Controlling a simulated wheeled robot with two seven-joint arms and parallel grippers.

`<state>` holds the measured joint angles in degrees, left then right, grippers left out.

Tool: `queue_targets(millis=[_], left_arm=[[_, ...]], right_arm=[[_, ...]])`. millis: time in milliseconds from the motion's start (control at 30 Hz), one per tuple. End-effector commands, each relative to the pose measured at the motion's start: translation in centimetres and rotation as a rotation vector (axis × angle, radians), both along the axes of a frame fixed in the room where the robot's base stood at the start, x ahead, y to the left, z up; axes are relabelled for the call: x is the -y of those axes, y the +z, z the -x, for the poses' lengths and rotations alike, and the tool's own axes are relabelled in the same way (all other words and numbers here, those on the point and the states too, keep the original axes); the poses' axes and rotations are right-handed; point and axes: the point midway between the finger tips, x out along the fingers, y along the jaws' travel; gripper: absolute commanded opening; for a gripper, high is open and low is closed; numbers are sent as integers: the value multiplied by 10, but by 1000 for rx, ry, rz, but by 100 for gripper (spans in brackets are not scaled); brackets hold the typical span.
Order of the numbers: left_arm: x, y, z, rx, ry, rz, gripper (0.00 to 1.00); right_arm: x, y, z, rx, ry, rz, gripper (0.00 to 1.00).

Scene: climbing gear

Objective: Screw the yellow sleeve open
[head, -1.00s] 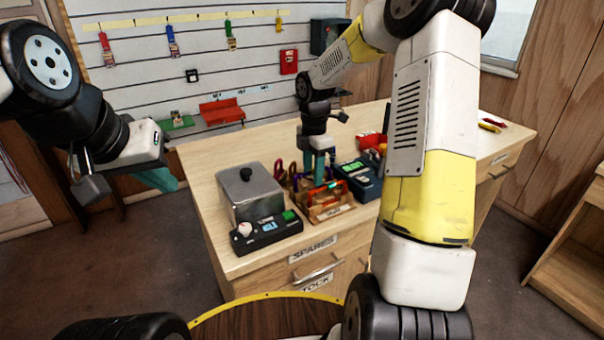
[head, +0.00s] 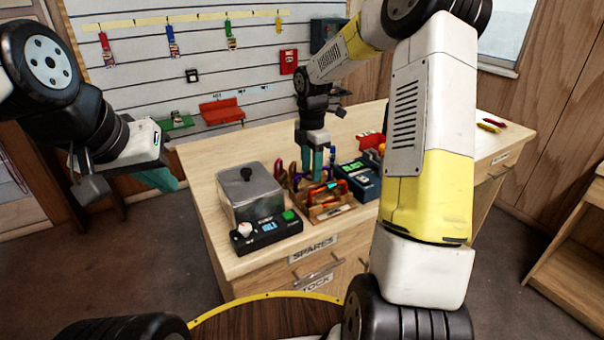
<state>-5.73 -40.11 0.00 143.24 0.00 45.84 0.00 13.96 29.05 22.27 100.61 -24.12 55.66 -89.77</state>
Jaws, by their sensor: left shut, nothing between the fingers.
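A wooden tray (head: 332,212) of carabiners and other small coloured gear stands on the workbench, right of the metal box. Orange, red and purple pieces show in it, but they are too small to tell a yellow sleeve apart. My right gripper (head: 312,172) points down over the back of this tray with its teal fingers among or just above the gear. Whether it holds anything is hidden. My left gripper (head: 168,180) is shut and empty, off the bench's left side, with its teal fingertips partly behind its own wrist.
A lidded metal box (head: 250,193) and a black control unit (head: 267,232) stand left of the tray. A dark teal device (head: 360,180) and a red bin (head: 371,143) stand to its right. The workbench's (head: 215,170) back left is clear.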

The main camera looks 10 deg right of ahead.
Motion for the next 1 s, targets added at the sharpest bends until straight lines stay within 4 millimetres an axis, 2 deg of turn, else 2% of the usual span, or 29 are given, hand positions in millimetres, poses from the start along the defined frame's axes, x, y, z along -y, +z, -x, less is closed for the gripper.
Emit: queue_targets(millis=[500,833,1000], left_arm=[[0,0,0,0,0,0,0],[0,0,0,0,0,0,0],[0,0,0,0,0,0,0]], right_arm=[[0,18,-1,3,1,0,40],[0,18,0,2,1,-1,40],[3,18,7,1,0,0,40]])
